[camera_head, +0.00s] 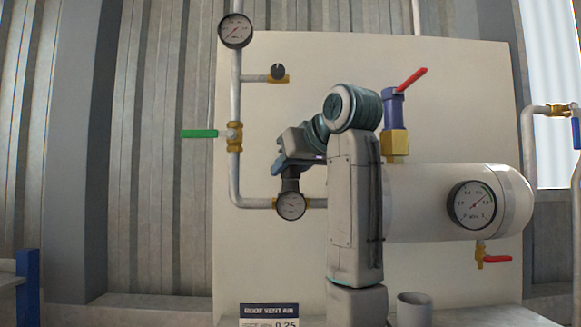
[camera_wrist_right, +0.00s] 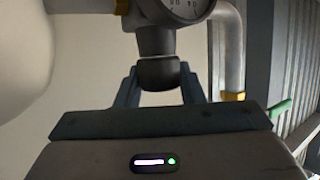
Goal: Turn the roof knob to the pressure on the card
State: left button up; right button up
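The dark roof knob (camera_head: 290,183) stands up from the pipe fitting, above a small round gauge (camera_head: 291,205). My right gripper (camera_head: 290,172) comes down on it from above and partly hides it. In the right wrist view the knob (camera_wrist_right: 158,74) sits between the two fingertips of my right gripper (camera_wrist_right: 159,80), with no clear gap on either side. The small gauge (camera_wrist_right: 186,6) is cut off at the top there. The card (camera_head: 268,312) at the bottom edge reads what looks like "ROOF VENT AIR" and 0.25, partly cut off. My left gripper is not in view.
A white tank (camera_head: 425,205) with a large gauge (camera_head: 474,204) lies to the right. A red lever (camera_head: 412,79), a green lever (camera_head: 199,133), another dark knob (camera_head: 278,72) and an upper gauge (camera_head: 236,30) surround my arm. A grey cup (camera_head: 414,308) stands below.

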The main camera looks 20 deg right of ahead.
jog(key=shift+d+n+y+b, duration=0.1)
jog(key=shift+n+y+b, duration=0.2)
jog(key=shift+y, duration=0.1)
jog(key=shift+n+y, duration=0.3)
jog(key=o, duration=1)
jog(key=shift+c, duration=0.2)
